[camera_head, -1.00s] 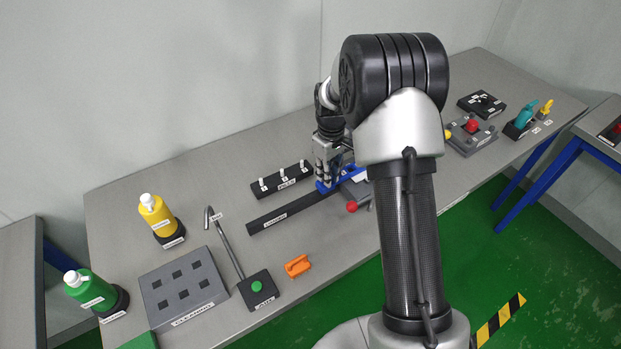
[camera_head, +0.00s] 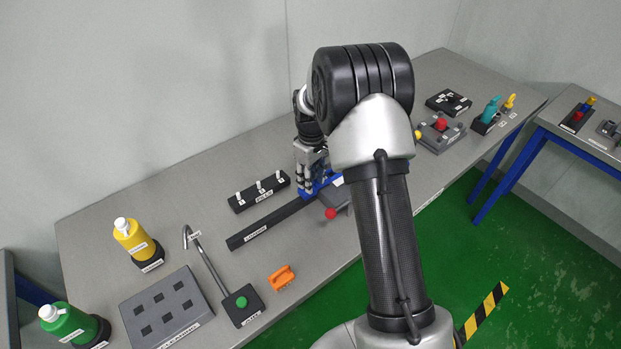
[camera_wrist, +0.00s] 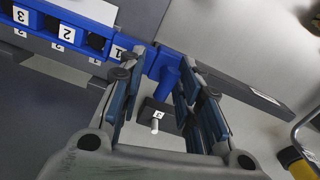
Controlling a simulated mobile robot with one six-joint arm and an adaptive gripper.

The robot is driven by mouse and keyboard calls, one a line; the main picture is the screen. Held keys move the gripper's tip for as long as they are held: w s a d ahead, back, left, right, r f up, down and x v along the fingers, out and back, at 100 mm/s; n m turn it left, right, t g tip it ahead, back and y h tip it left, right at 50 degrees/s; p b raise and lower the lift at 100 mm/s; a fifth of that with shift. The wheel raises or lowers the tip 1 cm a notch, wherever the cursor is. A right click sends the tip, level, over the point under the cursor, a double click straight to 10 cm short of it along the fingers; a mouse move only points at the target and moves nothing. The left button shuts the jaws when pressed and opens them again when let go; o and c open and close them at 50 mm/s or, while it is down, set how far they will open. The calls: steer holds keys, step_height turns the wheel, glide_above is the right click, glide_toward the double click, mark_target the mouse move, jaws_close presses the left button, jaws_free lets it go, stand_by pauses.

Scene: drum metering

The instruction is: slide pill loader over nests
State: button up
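The blue pill loader (camera_head: 318,183) sits on the dark rail (camera_head: 270,224), toward its far end. In the wrist view the blue loader body (camera_wrist: 65,26) crosses the upper left, with dark holes and labels 1, 2 and 3. My gripper (camera_wrist: 167,65) has its two fingers on either side of the loader's blue post (camera_wrist: 168,78), apparently shut on it. In the head view my gripper (camera_head: 312,184) points down at the loader. A grey device with a red knob (camera_head: 330,213) stands beside it, partly hidden by my arm. The nests cannot be made out.
A dark pill block (camera_head: 259,193) with white pegs stands just behind the rail. An orange handle (camera_head: 281,277), a green-button box (camera_head: 242,305) with a bent tube, a grey plate with square holes (camera_head: 166,306) and yellow and green bottles stand to the left.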

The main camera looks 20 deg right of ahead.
step_height(320, 180, up, 12)
stand_by(0.7)
steer(key=shift+s, duration=0.1)
steer(key=s+a+r+m+t, duration=0.1)
steer(key=s+a+r, duration=0.2)
steer(key=s+r, duration=0.45)
steer(key=s+a+r+m+t, duration=0.1)
steer(key=s+a+r+m, duration=0.15)
steer(key=s+r, duration=0.5)
steer(key=s+a+f+m+t, duration=0.1)
steer(key=s+a, duration=0.1)
steer(key=s, duration=0.6)
steer(key=s+a+f+m+t, duration=0.1)
steer(key=s, duration=0.8)
steer(key=shift+s+a+f+t, duration=0.25)
steer(key=shift+a+t, duration=0.05)
steer(key=shift+a, duration=0.1)
steer(key=shift+d, duration=0.1)
